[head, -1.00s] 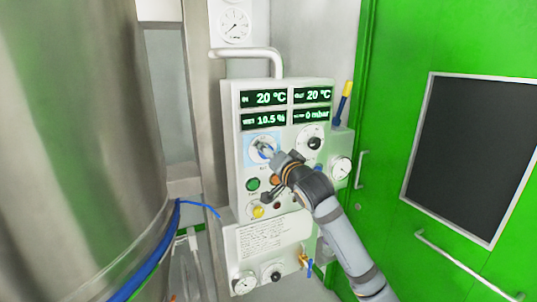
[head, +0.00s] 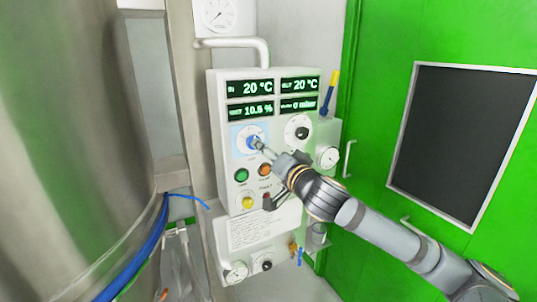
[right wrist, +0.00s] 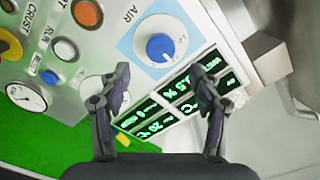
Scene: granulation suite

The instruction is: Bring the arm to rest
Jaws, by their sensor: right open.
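The control panel (head: 287,187) is a white box with green-lit displays. Its blue knob (head: 252,142) sits on a white AIR dial with a pale blue backing. My right gripper (head: 264,149) is just in front of this knob, its arm reaching in from the lower right. In the right wrist view, the two dark fingers of my right gripper (right wrist: 162,78) are spread wide with nothing between them. The blue knob (right wrist: 160,47) shows beyond the fingertips, apart from them. My left gripper is not in view.
Green and orange buttons, a yellow button (head: 248,203) and a black-handled dial (head: 298,129) are close around the gripper. A large steel vessel (head: 70,140) stands at left. A green door (head: 385,120) with a dark window is at right.

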